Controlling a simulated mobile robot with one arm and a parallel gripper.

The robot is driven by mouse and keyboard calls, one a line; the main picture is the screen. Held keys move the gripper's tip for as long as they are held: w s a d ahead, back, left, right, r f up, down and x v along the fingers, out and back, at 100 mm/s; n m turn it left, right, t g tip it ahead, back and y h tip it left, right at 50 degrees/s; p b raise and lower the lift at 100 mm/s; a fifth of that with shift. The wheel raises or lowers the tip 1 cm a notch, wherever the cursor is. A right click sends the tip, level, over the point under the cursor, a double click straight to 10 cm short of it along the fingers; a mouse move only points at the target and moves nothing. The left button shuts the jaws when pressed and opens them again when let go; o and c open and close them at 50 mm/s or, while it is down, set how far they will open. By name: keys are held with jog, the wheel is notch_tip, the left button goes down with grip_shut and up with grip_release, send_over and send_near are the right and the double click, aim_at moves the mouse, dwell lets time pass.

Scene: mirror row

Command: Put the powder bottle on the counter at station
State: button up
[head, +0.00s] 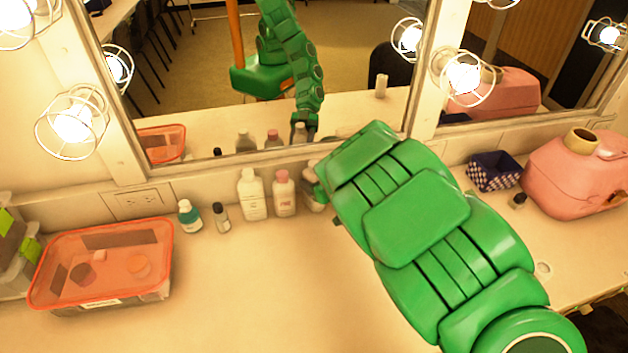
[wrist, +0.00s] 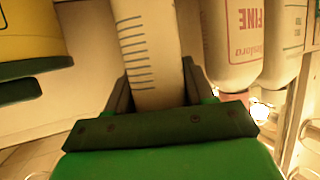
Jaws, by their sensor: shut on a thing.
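My gripper shows in the wrist view (wrist: 155,95) with its dark fingers on both sides of a pale bottle (wrist: 148,50) with graduation lines. It is shut on this bottle; I see no name on it and cannot tell if it is the powder bottle. In the head view my green arm hides the gripper, and part of a pale bottle (head: 311,201) shows at the arm's left edge. Beside it stands a white bottle with a pink cap (head: 284,195); it also shows in the wrist view (wrist: 233,45), with "FINE" on its label. The counter (head: 270,285) runs below the mirror.
An orange-lidded box (head: 66,262) is at left. A checkered basket (head: 494,172) and pink case (head: 572,178) are at right. The front middle counter is clear.

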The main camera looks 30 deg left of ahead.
jog(key=shift+f, duration=0.2)
jog(key=o, duration=1.5)
